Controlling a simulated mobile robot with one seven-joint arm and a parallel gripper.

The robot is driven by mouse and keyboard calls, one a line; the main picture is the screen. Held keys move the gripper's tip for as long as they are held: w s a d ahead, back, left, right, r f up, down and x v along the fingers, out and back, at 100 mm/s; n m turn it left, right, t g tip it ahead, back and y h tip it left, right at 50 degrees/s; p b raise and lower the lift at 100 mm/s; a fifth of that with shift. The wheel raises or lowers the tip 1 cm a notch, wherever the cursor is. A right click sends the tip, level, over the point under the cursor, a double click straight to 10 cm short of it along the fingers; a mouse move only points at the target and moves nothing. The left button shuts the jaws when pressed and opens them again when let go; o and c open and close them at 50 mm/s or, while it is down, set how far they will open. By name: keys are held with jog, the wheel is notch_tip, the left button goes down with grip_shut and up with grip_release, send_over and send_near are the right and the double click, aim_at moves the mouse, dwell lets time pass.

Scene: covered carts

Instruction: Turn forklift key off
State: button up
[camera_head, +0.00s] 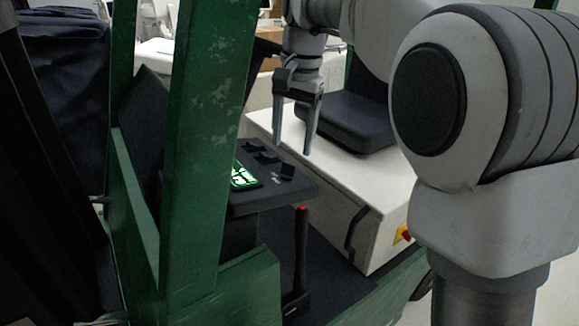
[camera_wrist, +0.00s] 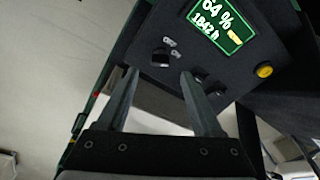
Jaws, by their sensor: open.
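The forklift's dark console (camera_head: 262,200) carries a lit green display (camera_head: 242,177), which reads 64 % in the wrist view (camera_wrist: 218,22). A small black knob (camera_wrist: 161,57), which looks like the key switch, stands on the panel beside two small pale symbols (camera_wrist: 170,47). In the head view a dark raised piece (camera_head: 287,170) near the console's right end appears to be the same knob. My gripper (camera_head: 292,148) is open and empty, pointing down above that end of the console. In the wrist view the knob lies just beyond and between the fingertips (camera_wrist: 159,73), apparently not touched.
Dark controls (camera_wrist: 206,82) and a yellow button (camera_wrist: 264,71) sit to the knob's right in the wrist view. A green post (camera_head: 205,140) stands left of the console. A red-tipped lever (camera_head: 301,250) is below it, and a black seat (camera_head: 345,120) behind.

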aim_at(290, 164)
jog(key=f, duration=0.5)
jog(key=shift+w+a+f+b, duration=0.1)
jog(key=shift+a+f+b, duration=0.15)
jog(key=shift+f+b, duration=0.1)
grip_shut()
